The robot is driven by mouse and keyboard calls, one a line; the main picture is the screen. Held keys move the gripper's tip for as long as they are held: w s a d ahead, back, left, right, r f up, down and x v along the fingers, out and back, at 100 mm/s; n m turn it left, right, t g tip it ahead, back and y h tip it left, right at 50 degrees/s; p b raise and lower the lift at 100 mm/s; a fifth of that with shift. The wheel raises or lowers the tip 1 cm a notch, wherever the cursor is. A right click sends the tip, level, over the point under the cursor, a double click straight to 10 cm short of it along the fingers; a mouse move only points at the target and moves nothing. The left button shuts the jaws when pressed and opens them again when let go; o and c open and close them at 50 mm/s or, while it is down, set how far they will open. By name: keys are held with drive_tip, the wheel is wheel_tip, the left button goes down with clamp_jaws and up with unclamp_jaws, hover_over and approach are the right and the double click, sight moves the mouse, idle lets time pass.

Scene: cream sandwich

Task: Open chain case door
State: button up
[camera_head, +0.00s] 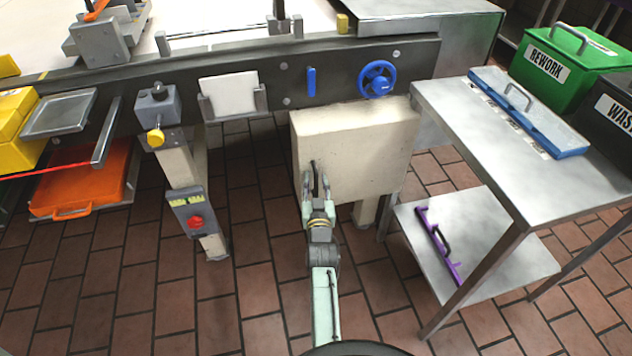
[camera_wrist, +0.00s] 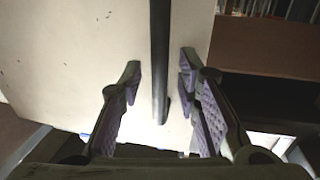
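The chain case is a cream box under the machine's dark rail. Its cream door (camera_head: 365,150) faces me and looks shut. A black vertical bar handle (camera_head: 316,178) stands on the door's left part. In the wrist view the handle (camera_wrist: 159,60) runs down from the top edge, in front of the pale door face (camera_wrist: 75,50). My gripper (camera_head: 312,182) is at the handle. In the wrist view my gripper (camera_wrist: 160,88) is open, with one finger on each side of the handle and gaps on both sides. Whether the handle reaches between the pads in depth is hard to tell.
A steel table (camera_head: 460,110) with a lower shelf (camera_head: 485,235) stands to the right; a purple tool (camera_head: 438,245) lies on the shelf. A blue handwheel (camera_head: 377,79) sits above the case. A post with a red-knobbed switch box (camera_head: 193,215) stands left. Tiled floor is free in front.

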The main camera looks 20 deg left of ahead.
clamp_jaws()
idle(0.7)
